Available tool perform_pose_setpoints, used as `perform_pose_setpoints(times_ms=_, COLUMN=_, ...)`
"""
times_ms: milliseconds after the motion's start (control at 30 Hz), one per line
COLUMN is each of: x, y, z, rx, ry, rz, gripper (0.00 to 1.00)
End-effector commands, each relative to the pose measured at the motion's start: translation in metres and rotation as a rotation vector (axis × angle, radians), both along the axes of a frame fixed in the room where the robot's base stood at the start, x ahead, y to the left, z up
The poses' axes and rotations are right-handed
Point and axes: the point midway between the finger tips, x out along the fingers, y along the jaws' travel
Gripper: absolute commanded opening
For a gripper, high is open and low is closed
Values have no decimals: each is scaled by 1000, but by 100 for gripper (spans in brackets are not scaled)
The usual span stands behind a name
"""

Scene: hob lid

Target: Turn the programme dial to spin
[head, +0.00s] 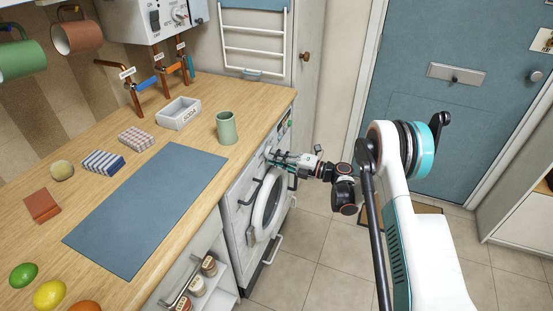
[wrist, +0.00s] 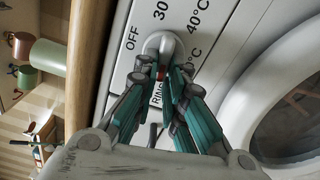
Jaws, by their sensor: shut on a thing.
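The programme dial (wrist: 161,44) is a light grey knob on the white washing machine's front panel (wrist: 122,62), in the upper middle of the wrist view. Around it I read OFF, 30, 40°C, a partly covered °C and, below, RIN, its remainder hidden by a finger. A red mark shows on the dial's lower side, between my fingers and towards RIN. My gripper (wrist: 162,75) has its teal-sided fingers closed on the dial. In the head view my gripper (head: 274,158) is at the machine's upper front; the dial is too small and covered there.
The round washing machine door (head: 267,206) is just below my gripper. The wooden worktop (head: 253,103) overhangs on the left, with a green mug (head: 227,128) near its edge. Open tiled floor (head: 325,250) lies to the right, before a blue door (head: 430,110).

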Motion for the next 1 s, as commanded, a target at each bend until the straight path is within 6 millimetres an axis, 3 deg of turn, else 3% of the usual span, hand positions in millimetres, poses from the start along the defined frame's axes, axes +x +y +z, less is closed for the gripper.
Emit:
perform_pose_setpoints(times_ms=200, x=-1, y=-1, z=-2, rx=-5, ry=0, rz=1, gripper=0)
perform_pose_setpoints(times_ms=233, x=-1, y=-1, z=-2, rx=-5, ry=0, rz=1, gripper=18)
perform_pose_setpoints(times_ms=300, x=-1, y=-1, z=-2, rx=-4, ry=-1, rz=2, gripper=31)
perform_pose_setpoints(times_ms=700, x=-1, y=-5, z=-1, rx=-1, ry=-2, rz=-1, gripper=31)
perform_pose_setpoints(times_ms=867, x=-9, y=-25, z=-1, rx=-1, ry=-2, rz=-2, gripper=31)
perform_pose_setpoints(times_ms=1000, x=-18, y=-53, z=-1, rx=-2, ry=-1, rz=-4, gripper=31)
